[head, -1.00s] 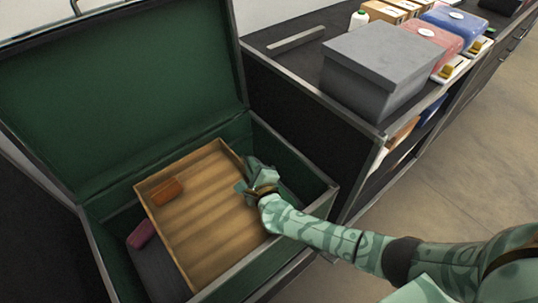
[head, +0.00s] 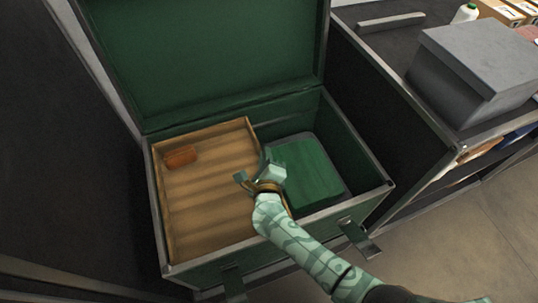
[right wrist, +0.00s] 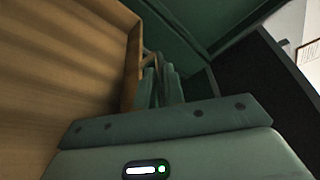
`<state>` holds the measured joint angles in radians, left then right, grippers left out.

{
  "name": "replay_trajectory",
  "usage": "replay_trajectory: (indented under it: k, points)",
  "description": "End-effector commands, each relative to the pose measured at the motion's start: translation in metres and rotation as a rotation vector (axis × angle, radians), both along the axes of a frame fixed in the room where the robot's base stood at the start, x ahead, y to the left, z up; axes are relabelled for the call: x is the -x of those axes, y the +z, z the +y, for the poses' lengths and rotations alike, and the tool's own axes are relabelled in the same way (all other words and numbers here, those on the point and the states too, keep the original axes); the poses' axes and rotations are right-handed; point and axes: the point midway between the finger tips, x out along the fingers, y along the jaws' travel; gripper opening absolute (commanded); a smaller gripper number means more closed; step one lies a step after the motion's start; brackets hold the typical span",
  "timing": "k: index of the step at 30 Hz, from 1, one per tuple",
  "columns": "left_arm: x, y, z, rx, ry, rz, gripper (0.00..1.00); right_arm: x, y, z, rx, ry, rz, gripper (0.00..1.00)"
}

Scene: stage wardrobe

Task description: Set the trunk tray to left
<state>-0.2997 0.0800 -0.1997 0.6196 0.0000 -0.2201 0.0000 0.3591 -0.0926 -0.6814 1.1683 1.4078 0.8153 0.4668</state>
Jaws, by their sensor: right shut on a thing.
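The wooden trunk tray (head: 205,205) sits inside the open green trunk (head: 372,198), against its left end. My right gripper (head: 256,174) is shut on the tray's right wall, near its middle. In the right wrist view the tray (right wrist: 65,75) fills the left side, with the gripper's fingers (right wrist: 156,85) at its wall. A small orange-brown item (head: 181,156) lies in the tray's back left corner. My left gripper is out of view.
A flat green item with a grey edge (head: 305,168) lies on the trunk floor right of the tray. The trunk's lid (head: 200,60) stands open behind. A grey box (head: 478,65) stands on the dark cabinet at right. A latch (head: 360,240) hangs on the trunk's front.

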Motion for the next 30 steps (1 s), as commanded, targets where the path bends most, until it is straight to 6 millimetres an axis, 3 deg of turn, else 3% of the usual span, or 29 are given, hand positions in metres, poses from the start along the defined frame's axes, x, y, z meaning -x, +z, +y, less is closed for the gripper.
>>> replay_trajectory:
  k: [6,9,20,25,30]
  points:
    - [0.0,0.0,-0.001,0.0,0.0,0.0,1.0,0.003,-0.001,0.005,-0.005,0.009,0.005,0.0]
    - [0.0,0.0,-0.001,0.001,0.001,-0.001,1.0,0.003,-0.001,0.005,-0.006,0.009,0.005,0.33]
    - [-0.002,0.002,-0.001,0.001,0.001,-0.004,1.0,0.006,0.001,0.003,-0.004,0.005,0.002,0.33]
    - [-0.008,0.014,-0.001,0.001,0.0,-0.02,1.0,0.034,0.011,0.004,-0.006,0.005,0.002,0.33]
    - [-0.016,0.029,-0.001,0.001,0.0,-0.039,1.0,0.081,0.022,0.006,-0.005,0.007,0.002,0.33]
